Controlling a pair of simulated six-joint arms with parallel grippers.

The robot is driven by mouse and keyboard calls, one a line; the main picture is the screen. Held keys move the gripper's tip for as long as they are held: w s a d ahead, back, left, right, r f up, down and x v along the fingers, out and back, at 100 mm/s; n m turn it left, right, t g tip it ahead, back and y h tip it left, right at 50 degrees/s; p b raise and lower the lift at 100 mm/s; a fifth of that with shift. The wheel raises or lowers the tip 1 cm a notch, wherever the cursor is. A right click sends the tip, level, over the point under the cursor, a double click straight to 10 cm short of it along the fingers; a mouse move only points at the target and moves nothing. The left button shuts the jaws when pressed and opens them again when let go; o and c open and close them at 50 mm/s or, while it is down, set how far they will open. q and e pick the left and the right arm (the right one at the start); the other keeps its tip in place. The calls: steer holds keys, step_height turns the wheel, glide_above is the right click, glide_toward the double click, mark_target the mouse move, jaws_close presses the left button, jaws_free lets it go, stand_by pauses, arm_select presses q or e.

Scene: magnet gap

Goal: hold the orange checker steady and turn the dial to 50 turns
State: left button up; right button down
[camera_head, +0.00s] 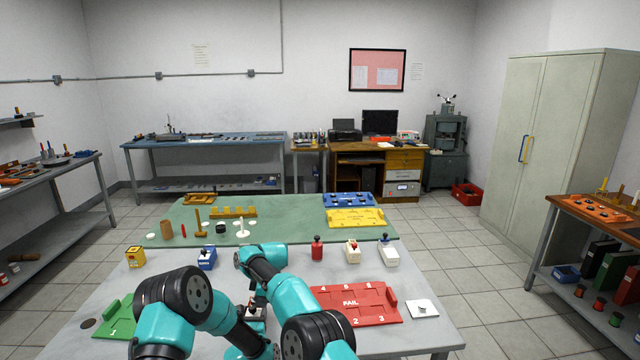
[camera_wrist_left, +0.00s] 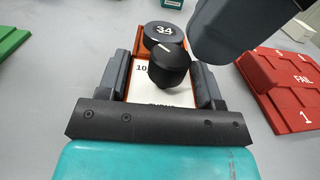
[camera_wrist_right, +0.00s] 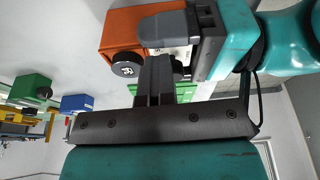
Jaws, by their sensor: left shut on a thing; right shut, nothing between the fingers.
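The orange checker (camera_wrist_left: 139,43) sits between the fingers of my left gripper (camera_wrist_left: 160,75), which is shut on its sides. Its white face (camera_wrist_left: 150,95) carries a black dial (camera_wrist_left: 168,66) with a white pointer line, and a round black counter (camera_wrist_left: 163,33) reads 34. A "10" mark shows left of the dial; the lettering below is partly hidden. In the right wrist view the orange checker (camera_wrist_right: 120,28) is beyond my right gripper (camera_wrist_right: 155,75), whose fingers are shut and empty close beside the dial. In the head view my arms mostly hide the checker.
A red FAIL tray (camera_head: 352,318) lies to the right and a green tray (camera_head: 118,322) to the left. A blue box (camera_head: 206,257), a yellow box (camera_head: 135,257) and a red bottle-like piece (camera_head: 317,249) stand farther back, before a green mat (camera_head: 285,220).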

steer(key=shift+s+f, duration=0.55)
steer(key=shift+s, duration=0.25)
steer(key=shift+s+a, duration=0.15)
steer(key=shift+s, duration=0.35)
steer(key=shift+d, duration=0.5)
step_height(320, 180, up, 7)
steer(key=shift+w+f, duration=0.15)
steer(key=shift+f, duration=0.05)
stand_by(0.6)
